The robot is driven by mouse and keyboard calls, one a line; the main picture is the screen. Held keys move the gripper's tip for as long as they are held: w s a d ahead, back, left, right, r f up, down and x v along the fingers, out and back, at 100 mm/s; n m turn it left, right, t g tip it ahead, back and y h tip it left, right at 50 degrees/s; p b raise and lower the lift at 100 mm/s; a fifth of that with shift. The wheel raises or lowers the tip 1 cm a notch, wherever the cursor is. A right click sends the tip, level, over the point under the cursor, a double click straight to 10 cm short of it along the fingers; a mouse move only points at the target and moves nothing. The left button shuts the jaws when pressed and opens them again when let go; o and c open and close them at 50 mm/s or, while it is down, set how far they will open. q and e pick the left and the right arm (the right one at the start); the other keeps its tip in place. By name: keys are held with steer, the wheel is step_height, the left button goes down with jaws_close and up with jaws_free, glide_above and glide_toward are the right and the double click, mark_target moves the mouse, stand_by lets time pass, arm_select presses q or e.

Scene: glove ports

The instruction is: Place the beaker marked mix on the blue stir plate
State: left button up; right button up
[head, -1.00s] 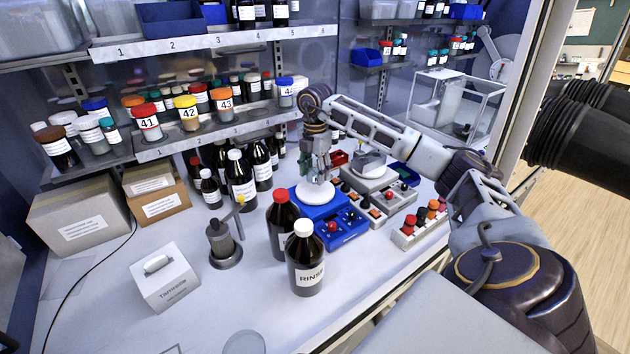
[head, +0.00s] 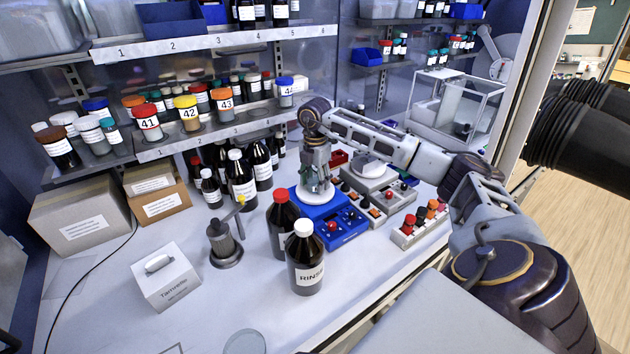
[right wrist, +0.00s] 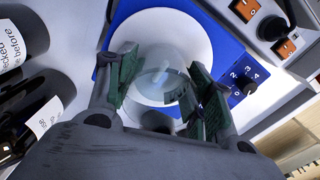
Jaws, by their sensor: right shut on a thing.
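The blue stir plate (head: 342,230) stands on the bench behind the red-capped bottle, with a round white top. My right gripper (head: 317,184) points down over that top. In the right wrist view, its green-padded fingers (right wrist: 165,88) are shut on a clear glass beaker (right wrist: 158,76), one finger on each side. The beaker appears upright over the white top (right wrist: 168,25); I cannot tell whether it touches it. No marking on the beaker is readable. In the head view the gripper largely hides the beaker. My left gripper is not in view.
A red-capped bottle (head: 282,232) and a white-capped bottle marked RINSE (head: 305,268) stand close in front of the stir plate. A grey stir plate (head: 385,200) is beside it on the right. Dark bottles (head: 240,185) stand behind left.

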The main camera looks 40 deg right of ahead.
steer(key=o, duration=1.1)
steer(key=shift+f, duration=0.1)
steer(key=shift+r+b, duration=0.6)
steer(key=shift+r, duration=5.55)
